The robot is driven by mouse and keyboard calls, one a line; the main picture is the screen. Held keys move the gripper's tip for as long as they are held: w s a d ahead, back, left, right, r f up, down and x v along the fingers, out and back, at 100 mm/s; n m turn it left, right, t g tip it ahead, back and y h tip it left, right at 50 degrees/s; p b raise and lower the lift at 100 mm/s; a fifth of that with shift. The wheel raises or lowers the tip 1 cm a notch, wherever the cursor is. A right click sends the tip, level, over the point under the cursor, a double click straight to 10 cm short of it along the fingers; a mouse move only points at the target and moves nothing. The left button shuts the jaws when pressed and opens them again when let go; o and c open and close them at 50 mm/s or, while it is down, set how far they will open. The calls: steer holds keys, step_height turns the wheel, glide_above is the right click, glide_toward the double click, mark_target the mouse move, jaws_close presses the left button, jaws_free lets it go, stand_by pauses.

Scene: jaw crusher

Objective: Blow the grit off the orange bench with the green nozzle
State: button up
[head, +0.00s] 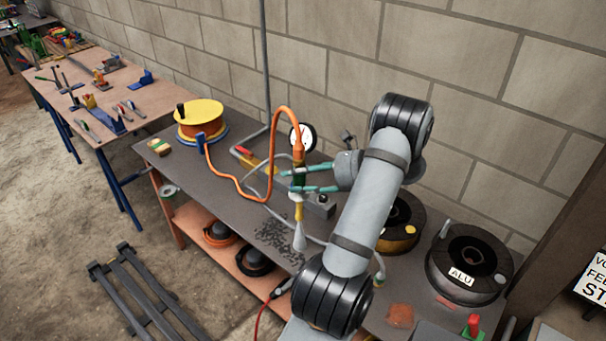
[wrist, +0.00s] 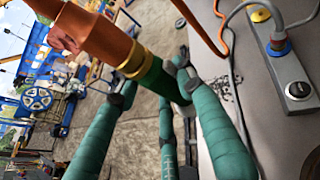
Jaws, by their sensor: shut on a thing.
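The nozzle hangs from an orange hose (head: 285,112), with a green sleeve (head: 299,181) in its middle, a yellow part below and a pale tip (head: 299,238) pointing down. My gripper (head: 297,184) is shut on the green sleeve with its teal fingers. In the wrist view the green sleeve (wrist: 155,82) sits between the fingers, below a brass ring and a copper-coloured part. The bench (head: 222,167) has a grey top and an orange lower shelf. Dark grit (head: 276,241) lies in a patch near its front edge, beside and left of the tip in the head view; some also shows in the wrist view (wrist: 226,88).
A yellow-topped reel (head: 200,116) stands at the bench's left. A grey button box (head: 321,206) is behind the nozzle, and a round gauge (head: 303,138) is at the wall. Large spools (head: 468,264) fill the right side. Loose hoses cross the bench top.

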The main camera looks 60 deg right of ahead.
steer(key=shift+w, duration=5.2)
steer(key=shift+s+d, duration=0.2)
steer(key=shift+d, duration=0.6)
steer(key=shift+s+d, duration=0.2)
steer(key=shift+d, duration=0.6)
steer(key=shift+s+d, duration=0.2)
steer(key=shift+d, duration=0.6)
